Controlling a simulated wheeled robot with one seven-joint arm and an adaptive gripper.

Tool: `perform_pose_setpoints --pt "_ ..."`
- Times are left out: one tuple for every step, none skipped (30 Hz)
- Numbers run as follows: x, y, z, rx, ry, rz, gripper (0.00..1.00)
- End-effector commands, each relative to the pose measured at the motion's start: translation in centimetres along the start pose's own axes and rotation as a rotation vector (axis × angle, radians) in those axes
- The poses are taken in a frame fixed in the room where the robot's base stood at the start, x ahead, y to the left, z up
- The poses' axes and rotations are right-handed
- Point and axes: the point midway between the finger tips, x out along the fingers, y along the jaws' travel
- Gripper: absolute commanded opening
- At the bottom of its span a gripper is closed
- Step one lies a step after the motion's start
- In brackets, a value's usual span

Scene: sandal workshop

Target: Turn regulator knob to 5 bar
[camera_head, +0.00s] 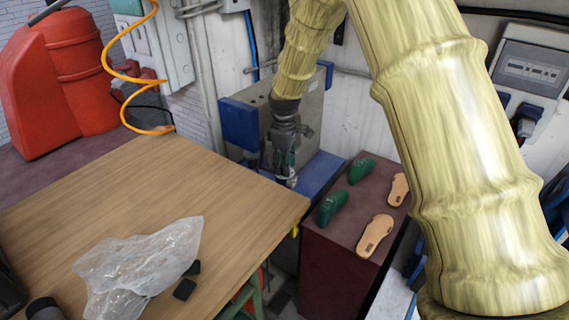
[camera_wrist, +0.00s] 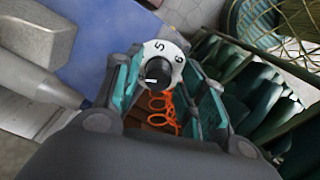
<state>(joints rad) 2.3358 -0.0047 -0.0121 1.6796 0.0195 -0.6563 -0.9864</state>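In the wrist view the regulator knob (camera_wrist: 157,75) is a dark round knob on a white dial (camera_wrist: 176,50). The numbers 5 and 6 show on the dial, 5 near the top and 6 to its right; its other marks are hidden. A short white mark on the knob faces the lower left of the picture, away from the 5. My gripper (camera_wrist: 165,72) is open, with one teal-lined finger on each side of the dial. I cannot tell whether the fingers touch it. In the head view my gripper (camera_head: 284,167) is low beside the grey machine, and the knob is not clear.
A grey and blue machine (camera_head: 238,122) stands behind my gripper. A wooden table (camera_head: 150,190) with a clear plastic bag (camera_head: 140,265) is at left. A dark red box (camera_head: 325,260) carrying green shoe lasts and tan soles stands at right. Orange cord (camera_wrist: 160,108) shows below the knob.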

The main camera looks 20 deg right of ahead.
Motion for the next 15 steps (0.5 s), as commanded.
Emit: perform_pose_setpoints --pt "0.06 0.02 -0.01 0.000 0.000 0.000 0.26" --pt "0.06 0.01 -0.01 0.000 0.000 0.000 0.20" --pt "0.05 0.01 0.00 0.000 0.000 0.000 0.13" --pt "0.04 0.03 0.00 0.000 0.000 0.000 0.08" --pt "0.03 0.06 -0.01 0.000 0.000 0.001 0.04" --pt "0.00 0.09 -0.01 0.000 0.001 0.002 0.04" --pt "-0.02 0.09 -0.01 0.000 0.001 0.002 0.04" --pt "-0.04 0.09 -0.01 0.000 0.001 0.002 0.03" --pt "-0.05 0.08 -0.01 0.000 0.001 0.002 0.03" --pt "-0.07 0.08 0.00 0.000 0.001 0.002 0.03" --pt "-0.07 0.07 0.00 0.000 0.001 0.002 0.03" --pt "-0.08 0.06 0.00 0.000 0.001 0.001 0.03" --pt "-0.08 0.07 0.01 0.000 0.001 0.002 0.03" --pt "-0.08 0.07 0.01 0.000 0.001 0.002 0.03" --pt "-0.08 0.07 0.01 0.001 0.001 0.002 0.03"
